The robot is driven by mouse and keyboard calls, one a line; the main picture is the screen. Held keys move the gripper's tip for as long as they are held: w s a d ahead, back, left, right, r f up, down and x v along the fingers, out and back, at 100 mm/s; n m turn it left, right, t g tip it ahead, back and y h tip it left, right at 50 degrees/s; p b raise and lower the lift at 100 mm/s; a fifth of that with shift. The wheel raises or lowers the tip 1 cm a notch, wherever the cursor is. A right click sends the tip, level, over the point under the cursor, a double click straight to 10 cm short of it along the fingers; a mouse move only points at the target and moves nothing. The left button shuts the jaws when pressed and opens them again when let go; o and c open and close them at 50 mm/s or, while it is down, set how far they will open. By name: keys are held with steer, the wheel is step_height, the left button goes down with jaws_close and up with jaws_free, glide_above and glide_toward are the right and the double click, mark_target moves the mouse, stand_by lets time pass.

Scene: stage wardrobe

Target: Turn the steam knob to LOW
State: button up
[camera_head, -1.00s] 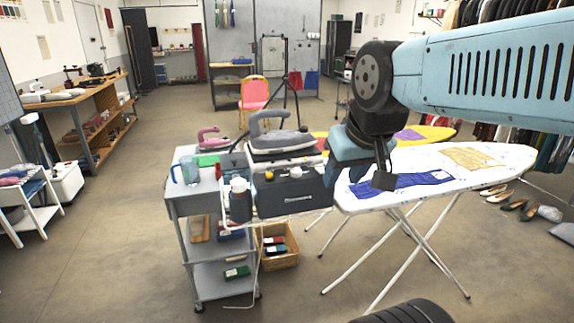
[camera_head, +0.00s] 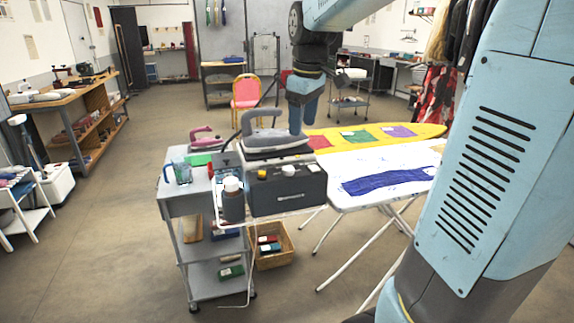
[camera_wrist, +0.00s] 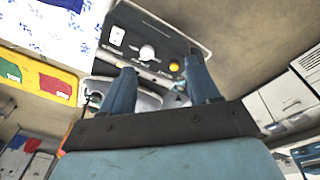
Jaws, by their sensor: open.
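The steam station (camera_head: 287,194) is a dark box on the stand, and a grey iron (camera_head: 268,141) rests on top. Its white steam knob (camera_head: 288,170) and a yellow button (camera_head: 262,174) show on its upper front. In the wrist view the knob (camera_wrist: 147,52) shows on the grey panel, with the yellow button (camera_wrist: 174,67) beside it. The knob's setting marks are too small to read. My gripper (camera_wrist: 160,64) is open and empty, its blue fingers apart and pointing toward the panel. In the head view my gripper (camera_head: 298,122) is behind and right of the iron, apart from the knob.
An ironing board (camera_head: 350,166) with blue cloth stands right of the station, and a yellow board (camera_head: 420,132) lies behind. A grey trolley (camera_head: 190,205) holds a blue jug (camera_head: 181,172) and a pink iron (camera_head: 205,133).

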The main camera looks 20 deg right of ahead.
mark_target(289, 168)
steer(key=w+f+n+g, duration=0.2)
steer(key=w+f+n, duration=0.15)
steer(key=w, duration=0.55)
step_height(289, 168, down, 13)
steer(key=shift+w+a+f, duration=0.1)
steer(key=shift+w+a, duration=0.05)
steer(key=shift+c, duration=0.2)
steer(key=c, duration=0.9)
steer(key=shift+a, duration=0.2)
steer(key=shift+c, duration=0.5)
steer(key=shift+d, duration=0.15)
